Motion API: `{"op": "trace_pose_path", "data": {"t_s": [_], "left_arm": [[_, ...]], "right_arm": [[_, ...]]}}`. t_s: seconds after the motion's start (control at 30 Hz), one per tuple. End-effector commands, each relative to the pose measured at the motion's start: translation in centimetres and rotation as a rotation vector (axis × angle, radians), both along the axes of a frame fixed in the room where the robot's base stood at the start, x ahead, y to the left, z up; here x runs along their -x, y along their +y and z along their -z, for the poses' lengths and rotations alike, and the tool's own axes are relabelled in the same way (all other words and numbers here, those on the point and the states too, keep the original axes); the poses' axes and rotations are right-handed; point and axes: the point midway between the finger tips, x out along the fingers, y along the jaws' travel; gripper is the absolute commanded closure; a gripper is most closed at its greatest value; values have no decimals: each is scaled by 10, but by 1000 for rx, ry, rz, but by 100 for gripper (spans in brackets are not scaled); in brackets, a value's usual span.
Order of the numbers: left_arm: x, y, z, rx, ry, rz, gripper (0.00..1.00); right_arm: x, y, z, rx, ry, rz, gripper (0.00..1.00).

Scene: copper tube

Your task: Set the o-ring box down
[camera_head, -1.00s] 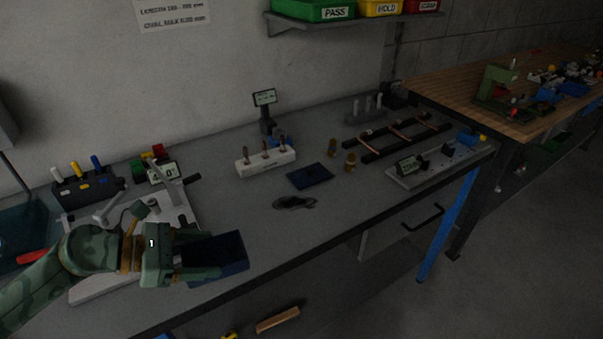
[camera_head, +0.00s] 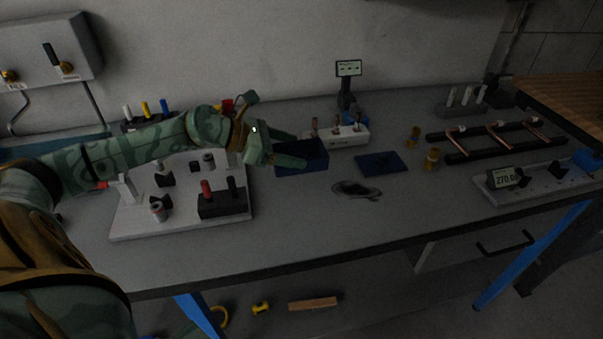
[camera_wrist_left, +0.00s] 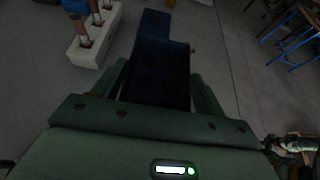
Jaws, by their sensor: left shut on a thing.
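The o-ring box, a dark blue open-topped bin (camera_head: 312,161), is in my left gripper (camera_head: 298,151), whose fingers lie along two of its sides. In the left wrist view the box (camera_wrist_left: 160,78) fills the space between the green fingers (camera_wrist_left: 160,84). It looks upright and nearly level. Whether its bottom touches the bench or hangs just above it I cannot tell. Its contents are too dark to see. My right gripper is not in view.
A white block with copper pieces (camera_head: 342,136) stands close behind the box, with a small display (camera_head: 348,69) beyond. A dark ring-like pile (camera_head: 356,189) lies in front of the mat. A white fixture plate (camera_head: 140,222) is left. Bench front (camera_head: 300,235) is clear.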

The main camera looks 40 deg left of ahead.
Motion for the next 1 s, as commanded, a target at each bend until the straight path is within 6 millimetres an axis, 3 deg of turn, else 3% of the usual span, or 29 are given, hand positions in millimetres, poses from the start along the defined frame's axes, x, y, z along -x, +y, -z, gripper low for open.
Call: {"op": "trace_pose_path", "data": {"t_s": [0.1, 0.33, 0.5, 0.9, 0.93, 1.0], "left_arm": [[-16, -1, 19, 2, -3, -1, 64], [-27, -2, 31, 0, -4, 0, 64], [-27, -2, 59, 1, 2, 0, 64], [-27, -2, 65, -1, -2, 1, 64], [-27, -2, 65, -1, -2, 1, 22], [-27, -2, 64, -1, -2, 1, 19]], "right_arm": [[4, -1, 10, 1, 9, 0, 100], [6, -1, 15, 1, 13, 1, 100], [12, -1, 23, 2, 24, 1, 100], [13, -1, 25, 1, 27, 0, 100], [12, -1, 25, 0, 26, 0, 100], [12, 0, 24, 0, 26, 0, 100]]}}
